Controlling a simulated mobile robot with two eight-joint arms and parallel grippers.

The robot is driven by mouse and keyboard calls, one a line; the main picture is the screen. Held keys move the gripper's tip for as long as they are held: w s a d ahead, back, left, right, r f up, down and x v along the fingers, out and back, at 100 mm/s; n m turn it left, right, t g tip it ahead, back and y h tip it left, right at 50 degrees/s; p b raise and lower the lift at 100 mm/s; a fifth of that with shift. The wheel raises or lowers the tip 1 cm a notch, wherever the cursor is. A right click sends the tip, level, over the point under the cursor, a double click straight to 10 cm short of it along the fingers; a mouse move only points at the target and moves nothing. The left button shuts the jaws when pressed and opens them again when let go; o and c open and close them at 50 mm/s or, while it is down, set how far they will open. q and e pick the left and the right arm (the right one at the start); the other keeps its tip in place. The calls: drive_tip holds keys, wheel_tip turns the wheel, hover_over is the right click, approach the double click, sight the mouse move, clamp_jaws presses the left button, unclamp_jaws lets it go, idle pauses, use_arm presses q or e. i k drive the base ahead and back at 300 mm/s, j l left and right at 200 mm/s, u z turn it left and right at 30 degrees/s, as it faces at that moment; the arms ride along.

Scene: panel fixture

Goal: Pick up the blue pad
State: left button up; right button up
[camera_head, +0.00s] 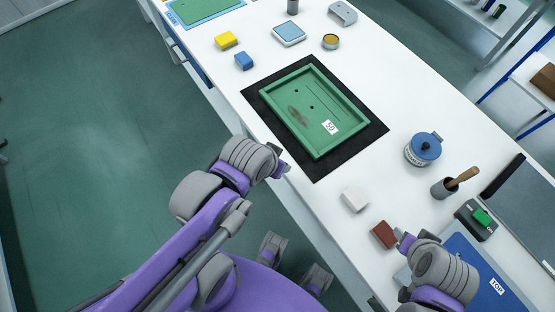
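The blue pad (244,61) is a small blue block lying on the white table, left of the green tray's far corner and near the table's left edge. My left gripper (284,167) is over the table's left edge, below the tray and well apart from the blue pad. Its fingers are small and mostly hidden by the wrist. My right gripper (403,243) is at the lower right, beside a brown-red pad (383,235), far from the blue pad. Its fingers are largely hidden, and I cannot tell whether it touches the brown-red pad.
A green tray (340,150) marked 50 lies on a black mat (375,129). A white pad (355,199) and blue-lidded pot (425,150) stand nearer.

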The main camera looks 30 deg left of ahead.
sight(243, 60)
drive_tip(key=k+u, duration=0.1)
drive_tip(key=u, duration=0.3)
drive_tip(key=k+j+u, duration=0.1)
drive_tip(key=u, duration=0.35)
drive_tip(key=j+u, duration=0.15)
drive_tip(key=u, duration=0.25)
drive_tip(key=k, duration=0.1)
